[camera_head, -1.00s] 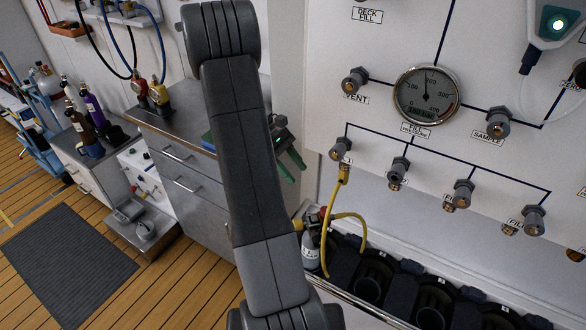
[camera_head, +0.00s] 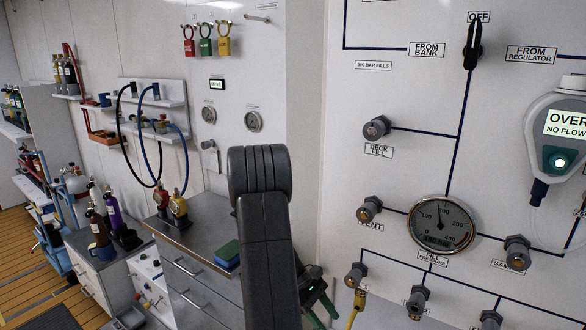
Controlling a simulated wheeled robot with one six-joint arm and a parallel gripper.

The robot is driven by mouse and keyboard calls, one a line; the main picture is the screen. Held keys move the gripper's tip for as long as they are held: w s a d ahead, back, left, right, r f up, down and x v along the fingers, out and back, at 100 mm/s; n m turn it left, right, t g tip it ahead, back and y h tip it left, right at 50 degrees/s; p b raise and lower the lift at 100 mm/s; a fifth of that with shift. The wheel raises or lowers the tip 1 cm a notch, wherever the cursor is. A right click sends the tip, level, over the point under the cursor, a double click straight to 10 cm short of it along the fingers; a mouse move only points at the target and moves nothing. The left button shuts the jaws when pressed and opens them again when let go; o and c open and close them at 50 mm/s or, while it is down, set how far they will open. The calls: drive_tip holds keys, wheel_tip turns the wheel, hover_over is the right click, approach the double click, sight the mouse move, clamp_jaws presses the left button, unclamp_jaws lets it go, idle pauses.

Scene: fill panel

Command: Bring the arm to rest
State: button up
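My dark grey arm (camera_head: 268,235) stands upright in the lower middle of the head view, in front of the steel cabinet and the edge of the fill panel. My gripper (camera_head: 322,312), with green fingers, shows partly behind the arm at the bottom edge. The two fingers look parted, and I see nothing between them. The lower part of the arm is out of frame.
The fill panel (camera_head: 400,85) with its gauge (camera_head: 442,225) and valve knobs fills the right side. A steel cabinet (camera_head: 205,235) with a green-and-blue sponge (camera_head: 228,253) and two regulators stands left of the arm. Wooden floor (camera_head: 30,285) shows at lower left.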

drive_tip(key=x, duration=0.5)
drive_tip(key=shift+s+d+f, duration=0.2)
drive_tip(key=shift+f, duration=0.05)
drive_tip(key=shift+a+r+n+t, duration=0.1)
drive_tip(key=shift+n+t, duration=0.3)
drive_tip(key=shift+n, duration=0.1)
drive_tip(key=shift+w, duration=0.1)
